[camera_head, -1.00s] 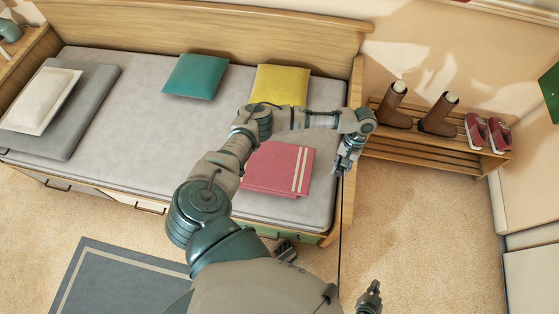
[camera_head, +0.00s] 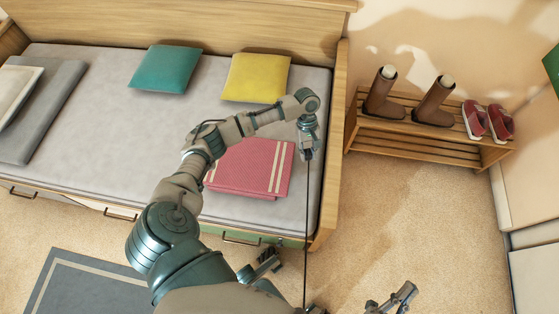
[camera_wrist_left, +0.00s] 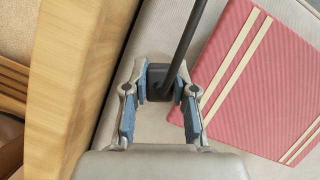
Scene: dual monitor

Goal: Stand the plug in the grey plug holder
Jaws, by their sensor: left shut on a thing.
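My left gripper (camera_head: 307,152) is over the right end of the bed, just right of the red folded blanket. In the left wrist view its two blue-padded fingers (camera_wrist_left: 160,98) are shut on a small dark block, the plug (camera_wrist_left: 155,76), with a black cable (camera_wrist_left: 188,38) leading off it. In the head view the cable (camera_head: 306,230) runs straight down from the gripper to the picture's bottom edge; the plug itself is too small to make out there. My right gripper (camera_head: 393,300) is low at the bottom edge; its jaws are unclear. I cannot make out the grey plug holder.
The bed's wooden end board (camera_head: 333,150) stands close to my left gripper. The red striped blanket (camera_head: 250,168) lies on the mattress, with yellow (camera_head: 256,78) and teal (camera_head: 165,68) cushions behind. A shoe rack (camera_head: 418,143) with boots and red shoes is at the right. Carpet between is clear.

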